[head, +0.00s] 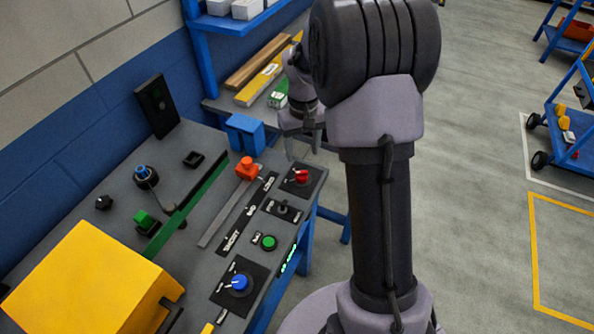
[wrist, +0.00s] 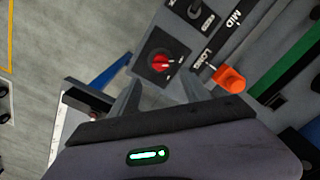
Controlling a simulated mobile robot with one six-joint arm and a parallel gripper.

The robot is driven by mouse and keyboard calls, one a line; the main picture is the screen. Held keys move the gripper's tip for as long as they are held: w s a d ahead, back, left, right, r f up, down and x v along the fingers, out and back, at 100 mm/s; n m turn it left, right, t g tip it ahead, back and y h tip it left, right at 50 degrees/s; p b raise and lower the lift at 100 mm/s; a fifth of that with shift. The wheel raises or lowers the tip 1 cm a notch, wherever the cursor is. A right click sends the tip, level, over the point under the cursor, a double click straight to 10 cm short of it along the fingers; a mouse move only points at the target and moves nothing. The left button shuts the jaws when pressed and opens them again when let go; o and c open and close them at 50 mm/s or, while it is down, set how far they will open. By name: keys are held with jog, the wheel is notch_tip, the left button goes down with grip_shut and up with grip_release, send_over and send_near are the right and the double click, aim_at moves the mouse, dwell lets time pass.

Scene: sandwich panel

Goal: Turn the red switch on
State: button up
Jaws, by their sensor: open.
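The red switch (head: 301,176) is a rotary knob on a dark square plate at the far right corner of the panel (head: 203,238). In the wrist view the red knob (wrist: 161,63) has a light pointer mark and sits just beyond the fingertips, between their lines. My gripper (head: 303,150) is open and hangs over the far end of the panel, close to the red switch. In the wrist view my gripper (wrist: 160,90) has its fingers spread with nothing between them. I cannot tell the exact height of the fingertips above the knob.
An orange slider knob (head: 247,168) stands left of the red switch. A black toggle (head: 282,208), a green button (head: 268,242) and a blue knob (head: 240,283) lie nearer on the panel. A yellow box (head: 88,285) stands front left. A blue shelf (head: 199,65) is behind.

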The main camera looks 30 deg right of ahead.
aim_at(302, 172)
notch_tip(302, 172, down, 10)
jog(key=b, duration=0.3)
jog(key=shift+r, duration=0.25)
grip_shut()
